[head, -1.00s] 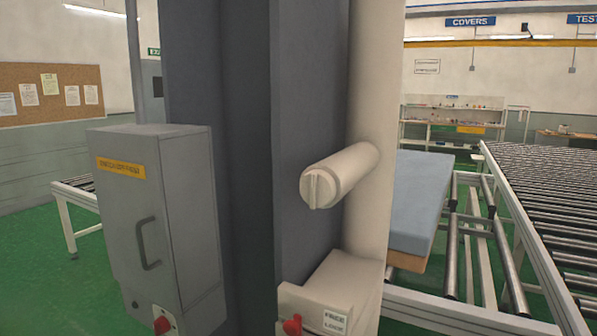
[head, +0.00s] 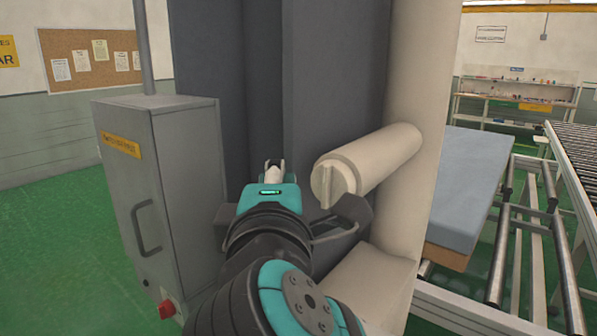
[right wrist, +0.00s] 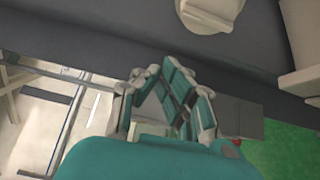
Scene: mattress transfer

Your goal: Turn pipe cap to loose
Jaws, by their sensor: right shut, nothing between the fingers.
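The pipe cap (head: 331,185) is the round cream end of a short stub (head: 378,155) on a vertical cream pipe (head: 424,90). A raised ridge runs about upright across its face. My right gripper (head: 273,168) is in front of the dark column, left of the cap and apart from it. Part of my right wrist overlaps the cap's lower edge in the head view. In the right wrist view the fingers (right wrist: 158,72) are shut and empty, and the cap (right wrist: 212,12) shows at the top, beyond and right of them. My left gripper is not in view.
A grey cabinet (head: 170,180) with a handle and red knob (head: 167,309) stands close on the left. A cream box (head: 375,280) sits below the stub. A blue mattress (head: 470,185) and roller conveyor (head: 580,150) are at right.

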